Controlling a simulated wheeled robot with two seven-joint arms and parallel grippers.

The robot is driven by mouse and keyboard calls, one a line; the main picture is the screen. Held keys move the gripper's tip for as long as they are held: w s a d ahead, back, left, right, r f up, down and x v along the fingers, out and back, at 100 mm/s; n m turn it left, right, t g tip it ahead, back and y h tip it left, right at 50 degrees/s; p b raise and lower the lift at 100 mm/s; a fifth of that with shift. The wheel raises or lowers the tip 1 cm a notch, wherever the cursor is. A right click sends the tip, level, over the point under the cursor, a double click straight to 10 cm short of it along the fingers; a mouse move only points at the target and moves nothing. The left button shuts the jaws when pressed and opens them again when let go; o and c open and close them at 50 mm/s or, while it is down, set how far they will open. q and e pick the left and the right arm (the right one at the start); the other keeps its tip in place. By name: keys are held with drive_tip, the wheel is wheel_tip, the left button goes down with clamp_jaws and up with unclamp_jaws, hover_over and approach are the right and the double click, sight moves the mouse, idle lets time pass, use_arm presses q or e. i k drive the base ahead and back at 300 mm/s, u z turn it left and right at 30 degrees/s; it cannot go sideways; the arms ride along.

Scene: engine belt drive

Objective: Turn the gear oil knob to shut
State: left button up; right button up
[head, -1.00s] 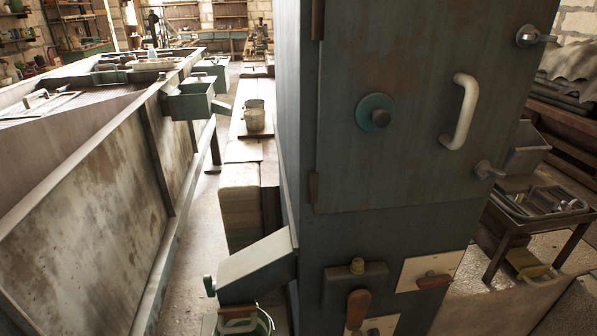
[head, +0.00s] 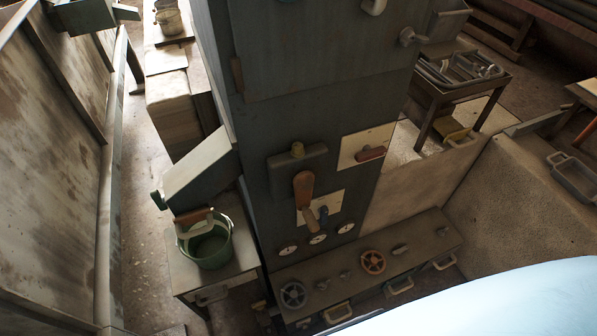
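A low ledge (head: 425,230) at the foot of the dark cabinet (head: 320,110) carries an orange handwheel (head: 373,262), a grey handwheel (head: 293,294) and several small grey knobs, one of them between the wheels (head: 346,275). No readable label shows which one is the gear oil knob, and I cannot tell whether any is open or shut. Neither of my grippers is in view.
Three round gauges, one in the middle (head: 317,239), sit just above the ledge. A green bucket (head: 208,245) stands on a small table (head: 220,276) at the left. A tray table (head: 455,88) stands behind right. A pale rounded surface, perhaps mine, covers the lower right corner.

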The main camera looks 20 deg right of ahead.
sight(297, 151)
drive_tip(key=k, duration=1.15)
drive_tip(key=u, duration=0.1)
drive_tip(key=i, duration=0.6)
drive_tip(key=u, duration=0.4)
